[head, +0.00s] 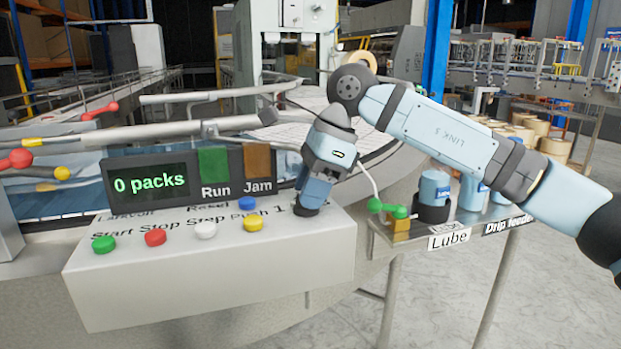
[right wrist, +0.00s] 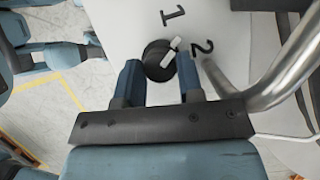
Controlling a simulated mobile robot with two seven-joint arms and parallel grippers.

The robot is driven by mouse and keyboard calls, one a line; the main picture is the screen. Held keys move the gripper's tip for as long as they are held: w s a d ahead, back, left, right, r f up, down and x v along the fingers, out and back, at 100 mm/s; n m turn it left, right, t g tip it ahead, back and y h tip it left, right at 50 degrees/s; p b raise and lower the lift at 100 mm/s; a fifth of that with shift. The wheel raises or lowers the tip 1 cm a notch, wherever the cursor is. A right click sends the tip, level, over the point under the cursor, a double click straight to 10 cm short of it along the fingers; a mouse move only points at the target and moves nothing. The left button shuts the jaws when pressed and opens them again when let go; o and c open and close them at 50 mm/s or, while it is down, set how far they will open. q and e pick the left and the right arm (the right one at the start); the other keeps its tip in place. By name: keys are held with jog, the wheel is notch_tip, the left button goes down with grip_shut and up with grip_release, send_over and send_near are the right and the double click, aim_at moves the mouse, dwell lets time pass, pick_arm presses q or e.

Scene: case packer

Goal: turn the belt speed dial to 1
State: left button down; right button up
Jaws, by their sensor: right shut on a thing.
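The belt speed dial (right wrist: 157,62) is a round black knob on the pale panel top, with a white pointer mark. In the right wrist view the printed 1 (right wrist: 172,15) and 2 (right wrist: 203,47) lie beyond it, and the pointer aims between them. My right gripper (right wrist: 159,72) has one blue finger on each side of the knob and is shut on it. In the head view the right gripper (head: 309,203) points down at the right end of the control box (head: 215,270), hiding most of the dial. My left gripper is not in view.
Green, red, white, yellow and blue buttons (head: 254,223) sit left of the gripper. A display (head: 150,184) reads "0 packs", beside Run and Jam flags. A metal rail (right wrist: 290,75) passes close to the dial. A lube shelf (head: 450,236) with blue canisters stands right.

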jog(key=n+g+p, duration=0.1)
jog(key=n, duration=0.2)
jog(key=shift+a+h, duration=0.1)
jog(key=shift+h, duration=0.2)
pick_arm(q)
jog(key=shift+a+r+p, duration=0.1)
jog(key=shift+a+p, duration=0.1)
jog(key=shift+p, duration=0.15)
pick_arm(e)
jog(key=shift+w+n+g, duration=0.1)
jog(key=shift+n+g, duration=0.2)
jog(key=shift+n, duration=0.4)
jog(key=o, duration=0.9)
pick_arm(q)
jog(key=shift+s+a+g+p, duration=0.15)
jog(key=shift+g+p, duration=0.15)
jog(key=shift+p, duration=0.45)
pick_arm(e)
jog(key=v, duration=1.3)
jog(key=shift+w+r, duration=0.2)
jog(key=shift+r, duration=0.2)
